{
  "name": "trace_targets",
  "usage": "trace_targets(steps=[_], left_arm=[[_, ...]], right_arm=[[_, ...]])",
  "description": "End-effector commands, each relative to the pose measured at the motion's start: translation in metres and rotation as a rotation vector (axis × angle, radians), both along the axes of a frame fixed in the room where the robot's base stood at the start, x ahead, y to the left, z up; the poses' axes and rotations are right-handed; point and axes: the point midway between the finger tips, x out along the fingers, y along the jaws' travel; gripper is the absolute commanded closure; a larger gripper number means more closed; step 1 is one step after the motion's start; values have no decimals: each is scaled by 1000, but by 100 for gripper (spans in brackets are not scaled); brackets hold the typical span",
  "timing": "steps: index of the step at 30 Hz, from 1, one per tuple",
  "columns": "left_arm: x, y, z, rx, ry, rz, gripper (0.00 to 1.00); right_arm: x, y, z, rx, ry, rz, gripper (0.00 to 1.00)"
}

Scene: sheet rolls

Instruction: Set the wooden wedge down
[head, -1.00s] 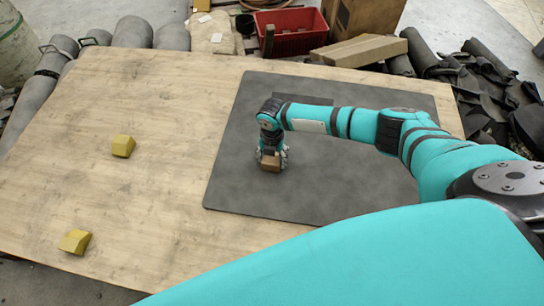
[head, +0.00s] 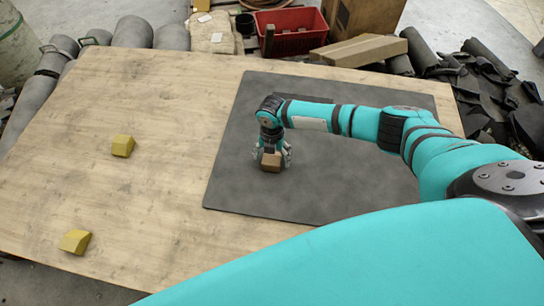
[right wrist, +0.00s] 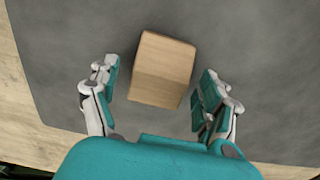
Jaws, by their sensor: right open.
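The wooden wedge (head: 271,162) is a small brown block on the dark grey mat (head: 330,185). In the right wrist view the wedge (right wrist: 162,69) lies between the fingers of my right gripper (right wrist: 156,88), with a gap on each side. In the head view my right gripper (head: 272,156) is open around the wedge, near the left part of the mat. The wedge's underside is hidden. My left gripper does not show.
Two yellow blocks (head: 122,146) (head: 75,242) lie on the bare wooden table (head: 160,200) at the left. A red crate (head: 290,31), a cardboard box (head: 358,50) and grey rolls (head: 58,56) stand beyond the table's far edge. Much of the mat is clear.

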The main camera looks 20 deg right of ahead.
Motion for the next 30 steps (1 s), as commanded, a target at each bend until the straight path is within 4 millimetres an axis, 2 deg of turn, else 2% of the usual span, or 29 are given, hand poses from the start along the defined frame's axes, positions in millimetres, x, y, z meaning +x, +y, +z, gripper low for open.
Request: trace_targets(steps=[9, 15, 20, 30], left_arm=[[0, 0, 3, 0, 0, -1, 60], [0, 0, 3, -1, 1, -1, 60], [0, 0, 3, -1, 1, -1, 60], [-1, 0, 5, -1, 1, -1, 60]], right_arm=[[1, 0, 68, 1, -4, 1, 20], [1, 0, 99, 1, -2, 0, 20], [0, 0, 108, 0, -1, 0, 20], [0, 0, 112, -1, -1, 0, 20]])
